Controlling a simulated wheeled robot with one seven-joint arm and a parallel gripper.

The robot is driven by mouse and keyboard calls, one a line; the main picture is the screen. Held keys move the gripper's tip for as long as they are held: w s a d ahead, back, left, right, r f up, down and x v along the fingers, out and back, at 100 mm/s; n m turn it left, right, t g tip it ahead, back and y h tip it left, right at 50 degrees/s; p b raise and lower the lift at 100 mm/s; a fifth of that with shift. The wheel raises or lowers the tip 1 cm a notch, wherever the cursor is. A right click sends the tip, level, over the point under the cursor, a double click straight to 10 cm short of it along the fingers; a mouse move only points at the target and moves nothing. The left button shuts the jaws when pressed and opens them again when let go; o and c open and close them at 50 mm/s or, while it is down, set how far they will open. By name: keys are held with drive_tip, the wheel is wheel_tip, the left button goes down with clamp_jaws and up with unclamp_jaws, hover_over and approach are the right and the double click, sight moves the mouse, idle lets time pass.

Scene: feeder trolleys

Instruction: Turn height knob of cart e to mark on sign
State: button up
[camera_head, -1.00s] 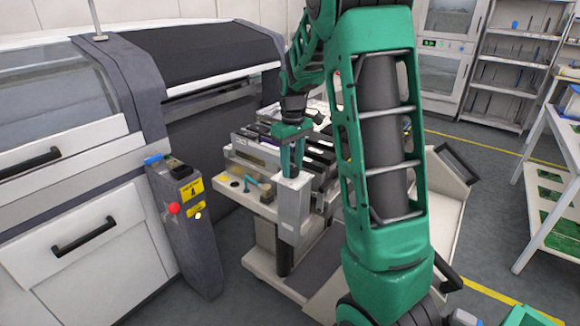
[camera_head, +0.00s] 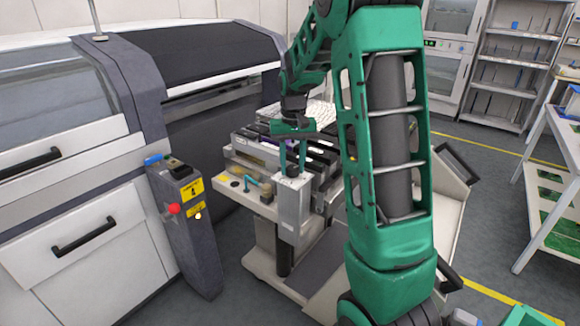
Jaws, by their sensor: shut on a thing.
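The feeder cart (camera_head: 262,207) stands docked at the machine, with a light grey column (camera_head: 292,212) at its front. A small dark knob (camera_head: 292,170) sits on top of the column. My gripper (camera_head: 292,168) points down from above, with its green fingers on either side of the knob, shut on it. The knob's pointer and any scale are too small to read. Yellow signs (camera_head: 192,190) are on a dark grey post left of the cart; the upper one seems to bear a "4", and finer marks are unreadable.
The post (camera_head: 186,245) carries a red button (camera_head: 174,209). A white machine (camera_head: 75,215) fills the left. Feeders (camera_head: 265,150) lie on the cart behind the column. A white rack (camera_head: 550,190) stands at right, with open floor before it.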

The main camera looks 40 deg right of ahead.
drive_tip(key=m, duration=0.4)
drive_tip(key=shift+s+f, duration=0.1)
drive_tip(key=shift+f, duration=0.05)
drive_tip(key=shift+a+m, duration=0.1)
drive_tip(key=shift+m, duration=1.6)
drive_tip(key=o, duration=1.1)
drive_tip(key=shift+c, duration=0.2)
